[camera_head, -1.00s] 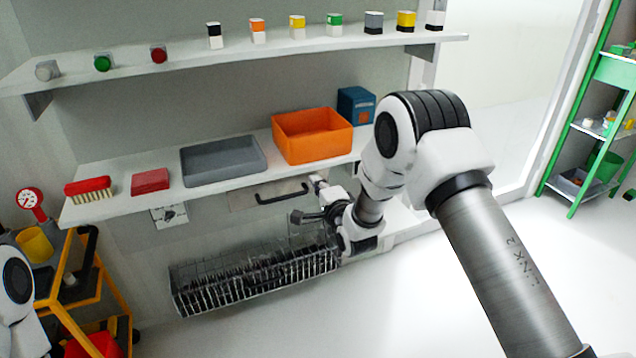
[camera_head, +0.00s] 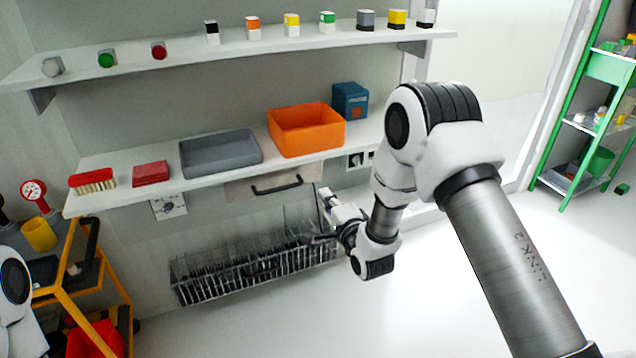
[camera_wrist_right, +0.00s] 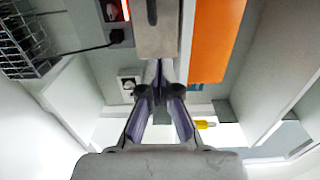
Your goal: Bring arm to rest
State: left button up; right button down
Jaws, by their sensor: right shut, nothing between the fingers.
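My right arm reaches in from the lower right of the head view. My left gripper is out of view; only a white part of my left arm shows at the left edge of the head view.
A drawer with a black handle (camera_head: 277,188) sits under the lower shelf (camera_head: 115,205), which bears an orange bin (camera_head: 306,130) and a grey tray (camera_head: 220,153). A wire rack (camera_head: 240,275) stands below. A yellow cart (camera_head: 100,270) is left. Floor at centre right is clear.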

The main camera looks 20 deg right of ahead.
jog(key=s+a+f+n+g, duration=0.1)
jog(key=s+f+n+g, duration=0.5)
jog(key=s+f, duration=0.9)
jog(key=s+a+f+n+g, duration=0.1)
jog(key=s+f+n+g, duration=0.3)
jog(key=s+f+g, duration=1.05)
jog(key=s+r+n+t, duration=0.3)
jog(key=s+n, duration=0.3)
jog(key=s, duration=0.7)
notch_tip(320, 180, up, 23)
jog(key=n+p, duration=0.1)
jog(key=p, duration=2.2)
jog(key=shift+d+h, duration=0.15)
jog(key=shift+h, duration=0.15)
jog(key=shift+w+f, duration=0.1)
jog(key=shift+w, duration=0.05)
